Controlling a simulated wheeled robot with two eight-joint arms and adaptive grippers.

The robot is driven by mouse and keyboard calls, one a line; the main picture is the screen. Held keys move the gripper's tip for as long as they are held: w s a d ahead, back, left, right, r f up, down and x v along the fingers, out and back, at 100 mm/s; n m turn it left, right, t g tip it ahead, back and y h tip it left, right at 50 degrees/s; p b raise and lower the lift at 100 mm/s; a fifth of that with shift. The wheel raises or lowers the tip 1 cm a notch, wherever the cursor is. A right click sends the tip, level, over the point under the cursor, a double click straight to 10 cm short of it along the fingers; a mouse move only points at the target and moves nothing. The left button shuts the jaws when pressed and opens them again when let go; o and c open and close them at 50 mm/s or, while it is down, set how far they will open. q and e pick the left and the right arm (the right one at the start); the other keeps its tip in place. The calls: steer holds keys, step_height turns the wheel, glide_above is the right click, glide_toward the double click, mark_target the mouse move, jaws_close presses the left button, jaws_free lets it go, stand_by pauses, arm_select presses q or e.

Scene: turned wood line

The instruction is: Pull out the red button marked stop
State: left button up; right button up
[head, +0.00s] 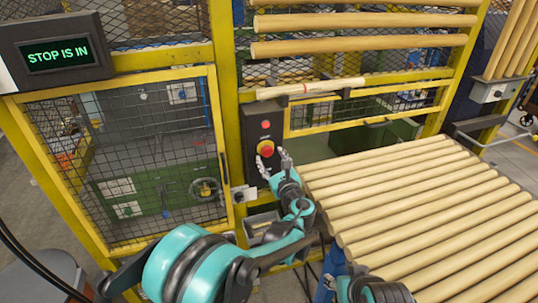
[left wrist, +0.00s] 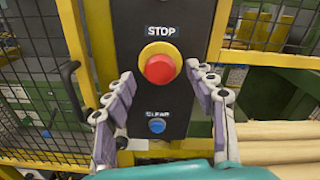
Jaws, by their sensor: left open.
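The red stop button (head: 266,147) is a round red mushroom cap on a yellow collar, set on a dark control box (head: 249,122). In the left wrist view the red button (left wrist: 160,69) sits under a white-lettered STOP label (left wrist: 161,31). My left gripper (head: 272,162) is open in front of the box, just below the button. In the left wrist view its fingers (left wrist: 158,98) stand apart on either side of the button, with nothing between them. The display (head: 59,56) reads "STOP IS IN". My right gripper is not in view.
A blue button (left wrist: 157,125) marked CLEAR is below the stop button. A red lamp (head: 266,124) is above it. A yellow-framed mesh gate (head: 130,160) stands left. Turned wood rods (head: 420,200) lie on a rack to the right.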

arm_select(q)
steer(key=shift+x, duration=1.25)
jaws_close()
steer(key=shift+v, duration=0.9)
steer(key=shift+c, duration=0.5)
jaws_free()
steer(key=shift+o, duration=0.5)
steer(key=shift+s, duration=0.1)
steer(key=v, duration=1.2)
